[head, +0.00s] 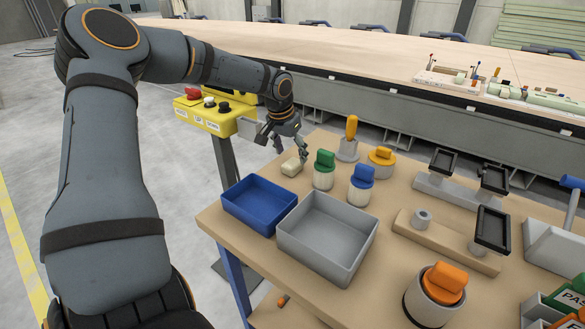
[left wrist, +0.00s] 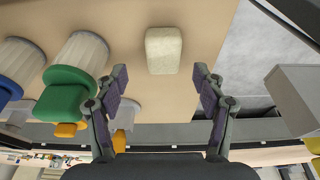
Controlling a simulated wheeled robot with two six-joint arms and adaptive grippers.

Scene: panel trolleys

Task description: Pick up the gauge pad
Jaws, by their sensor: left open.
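The gauge pad, a small cream block with rounded edges (head: 291,167), lies on the tan trolley top (head: 228,219) near its far left edge. It shows between and just beyond the fingertips in the left wrist view (left wrist: 163,50). My left gripper (head: 290,148) is just above and behind the pad in the head view. In the left wrist view its two dark fingers (left wrist: 160,78) are spread wide with nothing between them, apart from the pad. My right gripper is not in view.
A green-topped stamp (head: 324,170) stands close to the pad's right, with a blue-topped one (head: 361,184) beyond. A yellow-handled tool (head: 350,138) is behind. Blue (head: 236,207) and grey (head: 333,262) bins stand in front. A yellow button box (head: 215,118) stands beside the trolley.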

